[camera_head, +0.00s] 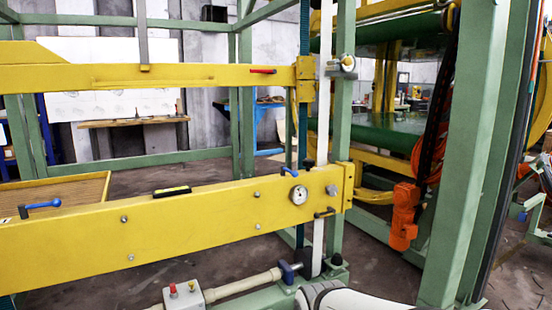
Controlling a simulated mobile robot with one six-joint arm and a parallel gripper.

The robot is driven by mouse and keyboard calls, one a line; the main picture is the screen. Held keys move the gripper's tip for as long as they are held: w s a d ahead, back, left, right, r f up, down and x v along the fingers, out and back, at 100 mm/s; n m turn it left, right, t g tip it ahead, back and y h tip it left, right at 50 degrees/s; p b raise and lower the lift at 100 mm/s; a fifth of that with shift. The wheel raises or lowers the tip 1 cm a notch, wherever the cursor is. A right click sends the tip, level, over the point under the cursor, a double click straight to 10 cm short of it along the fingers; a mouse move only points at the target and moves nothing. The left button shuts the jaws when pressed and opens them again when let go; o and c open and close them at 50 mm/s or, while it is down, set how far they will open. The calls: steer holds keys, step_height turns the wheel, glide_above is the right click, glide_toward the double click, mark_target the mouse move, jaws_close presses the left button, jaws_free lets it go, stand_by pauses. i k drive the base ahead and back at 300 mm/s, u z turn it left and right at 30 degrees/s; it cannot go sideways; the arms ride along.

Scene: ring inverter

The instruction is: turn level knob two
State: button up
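No label shows which part is level knob two. On the lower yellow beam (160,232), a round white dial (299,195) sits near the right end, with a blue handle (289,172) just above it. A small grey knob (332,190) and a black handle (325,213) are to the dial's right. Another blue handle (42,205) is at the beam's left. A silver round knob (348,63) is on the green post higher up. My gripper is not in view; a white rounded part at the bottom edge looks like my arm.
The upper yellow beam (180,77) carries a red handle (263,71). A control box (184,298) with a red button and a beige pipe (243,286) are low in front. Grey floor shows between frames.

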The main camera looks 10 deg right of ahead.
mark_target(308, 163)
steer(key=z, duration=0.1)
steer(key=i, duration=1)
steer(key=z, duration=0.05)
